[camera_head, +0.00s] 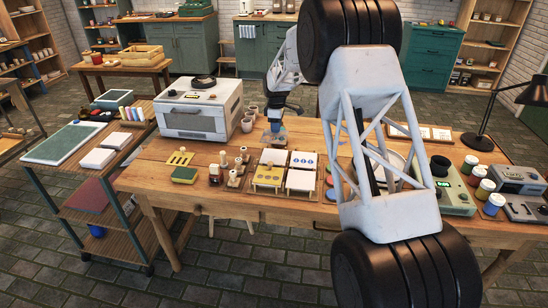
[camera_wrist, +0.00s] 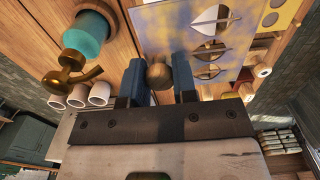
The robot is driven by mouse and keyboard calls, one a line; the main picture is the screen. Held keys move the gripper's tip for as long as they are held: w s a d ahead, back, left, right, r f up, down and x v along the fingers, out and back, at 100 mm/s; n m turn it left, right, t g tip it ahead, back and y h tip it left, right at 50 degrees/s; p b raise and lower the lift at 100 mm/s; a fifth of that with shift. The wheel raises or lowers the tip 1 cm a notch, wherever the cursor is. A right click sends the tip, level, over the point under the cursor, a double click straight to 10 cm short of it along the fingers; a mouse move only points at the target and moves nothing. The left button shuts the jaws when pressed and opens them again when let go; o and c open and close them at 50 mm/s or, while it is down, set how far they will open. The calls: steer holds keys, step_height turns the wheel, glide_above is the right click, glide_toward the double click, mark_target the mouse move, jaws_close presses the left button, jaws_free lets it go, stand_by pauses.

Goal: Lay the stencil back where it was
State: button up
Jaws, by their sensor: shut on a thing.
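My gripper (camera_wrist: 158,78) is shut on a round brown knob (camera_wrist: 158,72) between its blue fingers. A grey-blue stencil sheet (camera_wrist: 232,50) with leaf-shaped cut-outs and yellow smears lies right beside the knob; their join is not clear. In the head view my gripper (camera_head: 275,126) is over the back middle of the table, behind the tiles, and the sheet is hard to make out.
A teal pump bottle (camera_wrist: 88,38) with a brass spout is close to my fingers. White cups (camera_wrist: 98,94) stand near it, beside the white oven (camera_head: 200,110). Small stamps (camera_head: 234,178) stand left of the tiles. My arm hides part of the table at the right.

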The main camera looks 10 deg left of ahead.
steer(key=shift+w+a+r, duration=0.1)
steer(key=shift+a, duration=0.1)
stand_by(0.3)
glide_above(275, 151)
steer(key=shift+d+f, duration=0.1)
steer(key=shift+f, duration=3.05)
steer(key=shift+f, duration=1.85)
steer(key=shift+f, duration=0.15)
steer(key=o, duration=0.9)
